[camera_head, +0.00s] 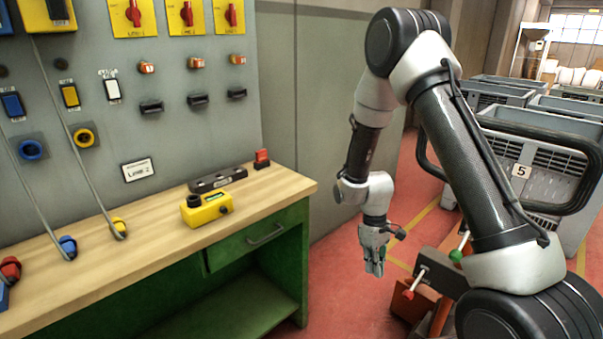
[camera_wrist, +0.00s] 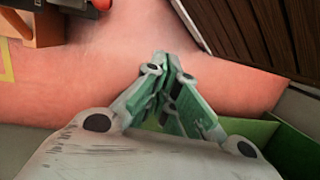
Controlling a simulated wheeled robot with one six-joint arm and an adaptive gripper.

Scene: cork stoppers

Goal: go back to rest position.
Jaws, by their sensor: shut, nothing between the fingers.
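My gripper (camera_head: 374,268) hangs pointing down at the end of my bent arm, over the red floor and to the right of the workbench. It is apart from the bench and touches nothing that I can see. In the wrist view my gripper (camera_wrist: 172,75) has its green-grey fingers together at the tips, with nothing between them. No cork stopper can be made out in either view.
The workbench (camera_head: 140,225) with a wooden top and green body stands at left, holding a yellow box (camera_head: 206,209) and a dark block (camera_head: 218,180). A grey wall panel rises behind it. Grey crates (camera_head: 540,150) stand at right. Red floor (camera_head: 335,290) lies open between.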

